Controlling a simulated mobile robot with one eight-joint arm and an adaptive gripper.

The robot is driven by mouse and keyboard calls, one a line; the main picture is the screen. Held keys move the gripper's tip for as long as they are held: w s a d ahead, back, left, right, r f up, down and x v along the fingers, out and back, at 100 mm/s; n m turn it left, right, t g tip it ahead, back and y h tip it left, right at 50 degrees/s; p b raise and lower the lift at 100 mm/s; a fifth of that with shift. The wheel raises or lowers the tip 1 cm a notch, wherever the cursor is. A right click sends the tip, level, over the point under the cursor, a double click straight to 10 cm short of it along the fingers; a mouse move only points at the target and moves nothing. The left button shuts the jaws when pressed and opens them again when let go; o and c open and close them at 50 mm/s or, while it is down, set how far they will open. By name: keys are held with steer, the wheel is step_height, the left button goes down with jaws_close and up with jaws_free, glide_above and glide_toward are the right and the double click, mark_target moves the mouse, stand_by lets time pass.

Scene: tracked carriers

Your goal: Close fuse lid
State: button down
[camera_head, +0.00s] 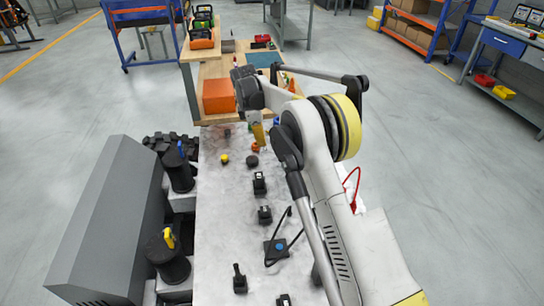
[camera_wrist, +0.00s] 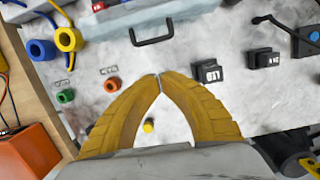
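In the wrist view a light grey panel with a black U-shaped handle (camera_wrist: 152,36) lies at the top, cut off by the frame edge; it may be the fuse lid, but I cannot tell whether it is open. I cannot pick it out in the head view, where my arm covers part of the white worktop. My gripper (camera_wrist: 158,76) has two yellow ribbed fingers whose tips meet, with nothing seen between them. The tips are below the handle in the picture and apart from it. In the head view my gripper (camera_head: 259,135) shows small above the worktop.
Blue (camera_wrist: 40,50) and yellow (camera_wrist: 68,40) connectors are at left. An orange box (camera_head: 219,96) sits on the wooden bench.

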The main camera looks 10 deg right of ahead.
mark_target(267, 169)
steer(key=f+b, duration=0.1)
steer(key=f, duration=0.3)
steer(key=d+f+b, duration=0.1)
steer(key=f, duration=0.3)
steer(key=f+b, duration=0.2)
steer(key=f, duration=0.2)
steer(key=shift+w+d+f, duration=0.25)
steer(key=shift+d, duration=0.05)
steer(key=d+r, duration=0.2)
steer(key=r, duration=0.1)
steer(key=shift+b, duration=0.35)
steer(key=shift+d+r+n, duration=0.25)
steer(key=shift+r+n, duration=0.05)
steer(key=shift+r, duration=0.1)
steer(key=shift+a+r, duration=0.1)
